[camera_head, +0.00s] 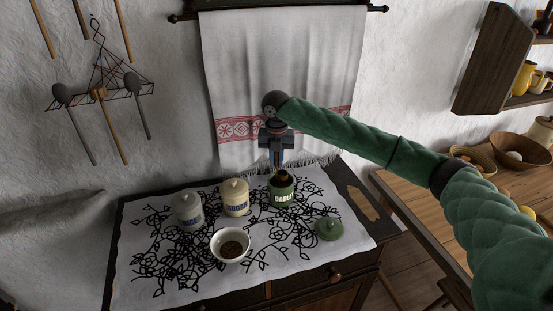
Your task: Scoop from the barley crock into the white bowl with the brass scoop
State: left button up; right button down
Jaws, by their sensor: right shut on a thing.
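My right gripper (277,160) points down just above the green barley crock (283,197), which stands open on the cloth. The gripper is shut on the brass scoop, whose handle is hard to make out; its lower end seems to be inside or at the crock's mouth. The white bowl (218,247) stands in front and to the left of the crock, with a brown heap of grains (231,249) in it. The crock's green lid (328,229) lies on the cloth to the right. My left gripper is not in view.
A cream sugar crock (235,198) and a grey lidded crock (187,210) stand left of the barley crock. The embroidered cloth (160,285) covers the dark cabinet. A towel (300,60) hangs behind. A wooden table with baskets (515,150) is at right.

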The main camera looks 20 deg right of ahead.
aim_at(277, 178)
jog(key=shift+f, duration=3.3)
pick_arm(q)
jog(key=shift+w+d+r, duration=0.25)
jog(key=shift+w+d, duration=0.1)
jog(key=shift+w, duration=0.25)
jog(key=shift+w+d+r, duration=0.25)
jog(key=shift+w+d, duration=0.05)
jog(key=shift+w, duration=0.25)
pick_arm(e)
jog(key=shift+f, duration=0.15)
